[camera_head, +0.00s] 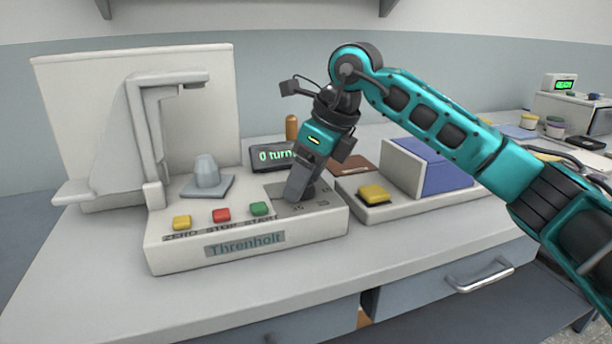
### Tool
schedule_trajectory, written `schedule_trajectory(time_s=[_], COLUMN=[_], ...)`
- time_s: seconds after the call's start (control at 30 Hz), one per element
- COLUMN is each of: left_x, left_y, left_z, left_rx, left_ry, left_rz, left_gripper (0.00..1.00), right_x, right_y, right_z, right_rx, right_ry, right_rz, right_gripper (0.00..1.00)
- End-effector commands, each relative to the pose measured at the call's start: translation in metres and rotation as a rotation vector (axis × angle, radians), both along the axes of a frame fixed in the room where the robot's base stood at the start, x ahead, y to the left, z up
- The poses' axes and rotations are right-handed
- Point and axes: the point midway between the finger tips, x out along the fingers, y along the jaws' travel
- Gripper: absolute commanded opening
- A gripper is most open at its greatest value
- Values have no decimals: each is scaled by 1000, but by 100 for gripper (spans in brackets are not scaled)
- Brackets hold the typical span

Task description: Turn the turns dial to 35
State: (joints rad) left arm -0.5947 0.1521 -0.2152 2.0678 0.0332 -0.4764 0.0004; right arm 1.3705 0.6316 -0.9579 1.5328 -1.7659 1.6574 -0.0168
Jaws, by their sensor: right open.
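The winding machine (165,257), labelled Threnholt, stands on the bench. Its dial plate (328,203) is at the right end of its top, with a few printed numbers showing, among them what looks like 35. My right gripper (300,197) points down over this plate, its fingertips at or just above it. The gripper covers the turns dial, so I cannot see the dial's pointer or whether the fingers touch it. The display (268,155) behind reads "0 turn", its right end hidden by the gripper. My left gripper is not in view.
Yellow (181,223), red (221,215) and green (260,209) buttons sit left of the gripper, marked ZERO, STOP and START. A grey cone-shaped spindle (206,172) stands behind them. To the right is a base with a yellow pad (373,194) and a blue-and-white block (432,165).

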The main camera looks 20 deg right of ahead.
Motion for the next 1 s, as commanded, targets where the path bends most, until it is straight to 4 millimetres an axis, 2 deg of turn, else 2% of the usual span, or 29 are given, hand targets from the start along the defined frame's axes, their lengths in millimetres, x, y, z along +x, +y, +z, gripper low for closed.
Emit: schedule_trajectory(time_s=[0.07,0.6,1.0], left_x=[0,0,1], left_y=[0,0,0], left_z=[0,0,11], left_rx=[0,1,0], left_ry=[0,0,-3], left_rz=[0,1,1], left_gripper=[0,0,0], right_x=[0,0,0], right_y=[0,0,-1], right_z=[0,1,3], right_rx=[0,1,1], right_ry=[0,1,3], right_rz=[0,0,77], right_gripper=[64,13,12])
